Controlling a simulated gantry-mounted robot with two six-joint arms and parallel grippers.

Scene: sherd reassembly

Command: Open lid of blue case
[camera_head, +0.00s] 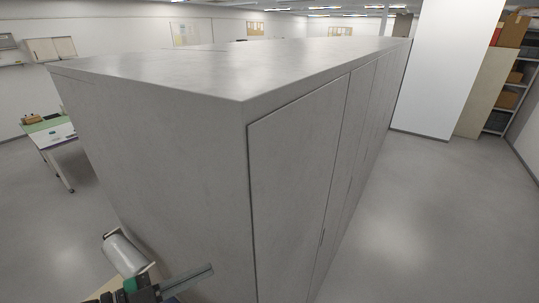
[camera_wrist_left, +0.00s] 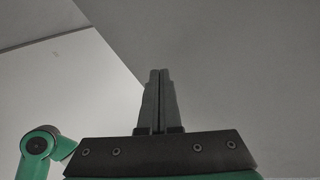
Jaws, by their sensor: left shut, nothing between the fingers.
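No blue case or lid can be made out in either view. My left gripper (camera_head: 208,270) shows at the bottom of the head view, close to the side of a large grey cabinet. In the left wrist view the left gripper (camera_wrist_left: 160,72) has its two fingers together, with nothing between them. The plain grey surface fills the right of that view behind the fingers. I cannot tell whether the fingers touch it. My right gripper is not in view.
The tall grey cabinet (camera_head: 170,135) fills the middle of the head view. A table (camera_head: 62,137) with a green part and small unclear items stands at the far left. A white pillar (camera_head: 440,65) and shelves (camera_head: 507,97) stand at right. Open floor (camera_head: 430,220) lies right of the cabinet.

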